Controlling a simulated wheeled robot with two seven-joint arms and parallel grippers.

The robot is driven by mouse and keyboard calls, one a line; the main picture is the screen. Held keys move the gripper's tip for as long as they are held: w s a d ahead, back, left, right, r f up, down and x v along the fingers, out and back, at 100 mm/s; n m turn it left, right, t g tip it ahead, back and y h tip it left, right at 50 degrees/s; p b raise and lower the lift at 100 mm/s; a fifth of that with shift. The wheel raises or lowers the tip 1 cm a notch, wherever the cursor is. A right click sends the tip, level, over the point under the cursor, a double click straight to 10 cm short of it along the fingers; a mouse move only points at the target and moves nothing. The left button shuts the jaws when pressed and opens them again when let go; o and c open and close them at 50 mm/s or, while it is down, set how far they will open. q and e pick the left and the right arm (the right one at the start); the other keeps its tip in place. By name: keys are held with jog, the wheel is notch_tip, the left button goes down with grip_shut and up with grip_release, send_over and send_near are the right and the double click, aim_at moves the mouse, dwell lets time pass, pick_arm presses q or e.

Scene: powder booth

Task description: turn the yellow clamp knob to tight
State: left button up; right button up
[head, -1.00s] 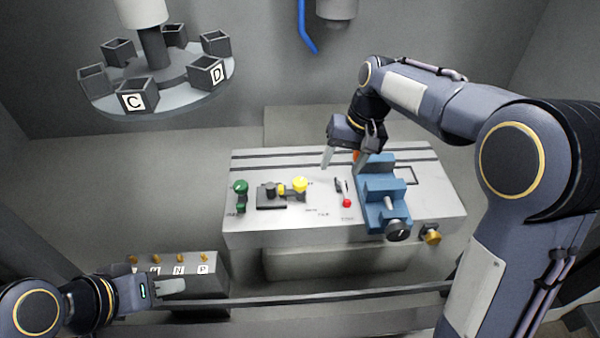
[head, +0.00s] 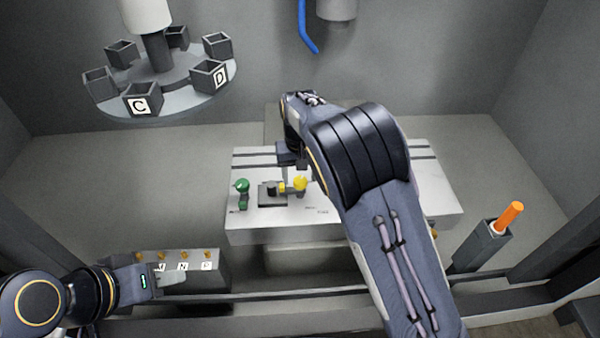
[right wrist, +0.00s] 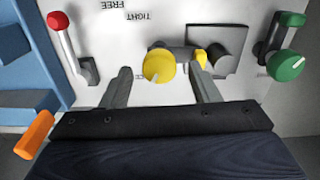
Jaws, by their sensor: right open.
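The yellow clamp knob (head: 300,184) sits on the pale bench block, at the right end of a small dark clamp (head: 270,195). In the right wrist view the knob (right wrist: 158,66) is round, with a pale mark pointing down the picture. My right gripper (right wrist: 161,74) is open, one finger on each side of the knob in that view; I see no contact. In the head view it hangs just behind the knob, partly hidden by its own arm. The upside-down words TIGHT and FREE (right wrist: 127,12) are printed nearby. My left gripper (head: 176,278) is low at the left, away from the knob.
A green knob (head: 241,186) stands left of the clamp. A red-tipped lever (right wrist: 60,30) and a blue vise (right wrist: 22,60) show in the wrist view; my right arm hides them in the head view. An orange rod (head: 510,216) stands in a holder at the right.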

jog(key=shift+f, duration=0.35)
jog(key=c, duration=1)
